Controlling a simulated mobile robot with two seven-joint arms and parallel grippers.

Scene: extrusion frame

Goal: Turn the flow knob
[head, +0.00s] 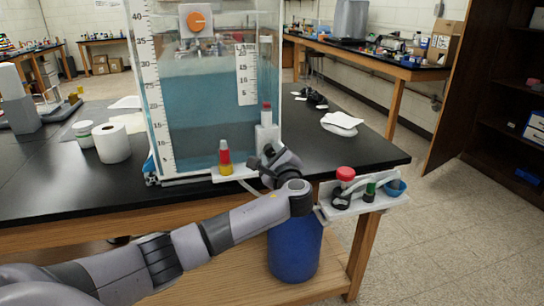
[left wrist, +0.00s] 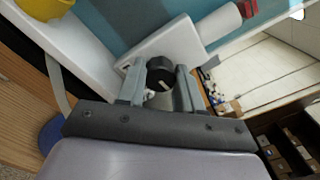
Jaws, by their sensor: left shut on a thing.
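The flow knob is a small black round knob with a pale mark (left wrist: 160,70) in the left wrist view. It sits in front of a white block (left wrist: 178,42) on the side of the water tank. My left gripper (left wrist: 158,86) has one finger on each side of the knob and is shut on it. In the head view my left gripper (head: 259,162) is at the lower right corner of the tank (head: 205,90), below the white block (head: 267,138). There the gripper hides the knob. My right gripper is not in view.
A red and yellow bottle (head: 225,158) stands on a white ledge left of the gripper. A small shelf (head: 362,203) with bottles and a blue bowl (head: 394,187) is to the right. A blue barrel (head: 295,247) stands below. The black tabletop (head: 355,150) is largely clear at right.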

